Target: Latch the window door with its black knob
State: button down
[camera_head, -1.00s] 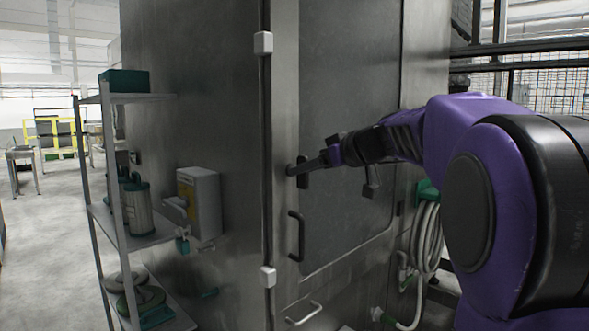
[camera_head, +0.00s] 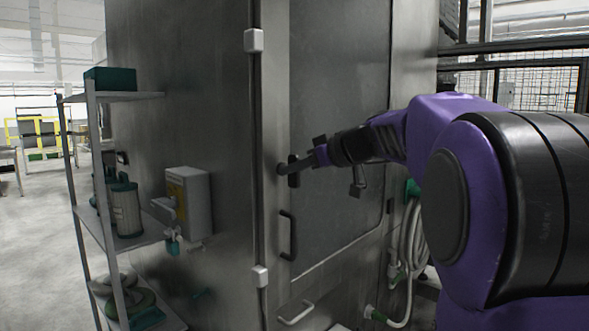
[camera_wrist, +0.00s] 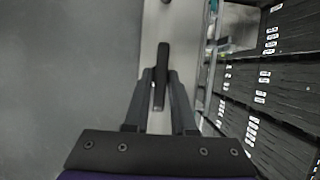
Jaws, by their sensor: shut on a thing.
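The window door (camera_head: 340,120) is a tall grey panel in the steel housing and looks closed; I cannot tell whether it is latched. Its black knob (camera_head: 293,180) sits at the left edge of the door in the head view, pointing up and down. In the wrist view the knob (camera_wrist: 162,65) is a dark bar along the pale frame strip. My gripper (camera_wrist: 160,85) is shut on the knob, one finger on each side, and the bar's end reaches past the fingertips. In the head view my gripper (camera_head: 303,162) partly covers the knob.
A black bar handle (camera_head: 290,236) is just below the knob, and a pale handle (camera_head: 296,312) lower still. A shelf rack (camera_head: 125,97) and a grey box (camera_head: 189,200) are at the left. A coiled hose (camera_head: 411,235) hangs at the right.

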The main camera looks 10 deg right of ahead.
dwell(0.3)
jog(key=m+y, duration=0.1)
jog(key=m, duration=0.1)
jog(key=shift+w+d+m+g+y, duration=0.15)
jog(key=shift+m+g+y, duration=0.25)
jog(key=shift+w+d+f+m+y, duration=0.1)
jog(key=shift+m+y, duration=0.85)
jog(key=shift+m, duration=0.8)
jog(key=shift+s+f+m+y, duration=0.1)
jog(key=shift+m+y, duration=0.8)
jog(key=shift+m, duration=0.9)
jog(key=shift+w+d+f+m+y, duration=0.1)
jog(key=shift+m+y, duration=0.85)
jog(key=shift+m, duration=0.8)
jog(key=shift+a, duration=0.1)
jog(key=c, duration=0.9)
grip_release()
